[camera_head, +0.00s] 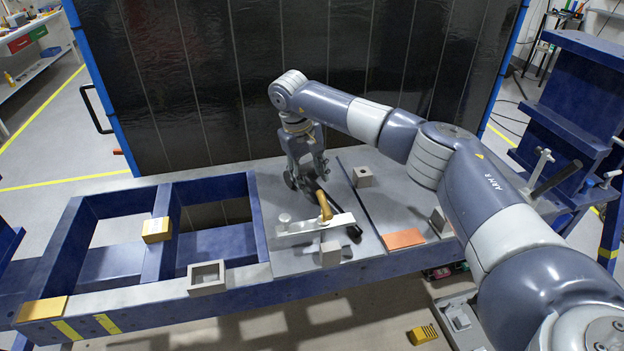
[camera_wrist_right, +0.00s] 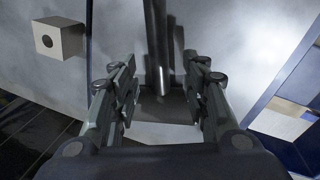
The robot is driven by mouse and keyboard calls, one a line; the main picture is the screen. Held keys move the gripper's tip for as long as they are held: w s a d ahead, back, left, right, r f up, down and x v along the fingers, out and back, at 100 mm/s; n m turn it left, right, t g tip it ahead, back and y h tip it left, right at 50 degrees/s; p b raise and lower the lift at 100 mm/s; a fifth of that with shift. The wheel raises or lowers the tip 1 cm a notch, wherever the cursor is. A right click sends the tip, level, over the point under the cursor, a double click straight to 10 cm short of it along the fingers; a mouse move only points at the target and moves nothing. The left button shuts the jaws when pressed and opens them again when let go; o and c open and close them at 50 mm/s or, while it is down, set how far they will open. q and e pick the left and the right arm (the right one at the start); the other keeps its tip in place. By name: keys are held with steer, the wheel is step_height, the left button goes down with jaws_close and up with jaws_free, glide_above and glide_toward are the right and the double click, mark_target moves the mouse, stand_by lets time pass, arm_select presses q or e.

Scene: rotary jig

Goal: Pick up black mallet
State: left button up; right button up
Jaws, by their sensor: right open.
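The black mallet shows as a dark rod-like handle (camera_wrist_right: 157,50) in the right wrist view, running from the top edge down to between the fingertips. In the head view a dark length of it (camera_head: 317,191) lies on the grey plate just below the gripper, leading to a brown part (camera_head: 325,206) beside a light metal bar. I cannot make out its head clearly. My right gripper (camera_head: 307,183) points down over the plate and also shows in the wrist view (camera_wrist_right: 160,88). It is open, a finger on each side of the handle. My left gripper is out of view.
A light metal bar (camera_head: 300,232) lies across the brown part. Small grey blocks stand nearby, one with a hole (camera_head: 363,177). An orange-brown plate (camera_head: 403,239) lies to the right. The blue frame (camera_head: 75,240) is open at left, and a dark panel (camera_head: 200,80) rises behind.

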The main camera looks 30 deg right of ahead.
steer(key=shift+w+d+f, duration=0.1)
steer(key=shift+d+f, duration=0.15)
steer(key=shift+f, duration=0.8)
steer(key=shift+r, duration=0.1)
jaws_close()
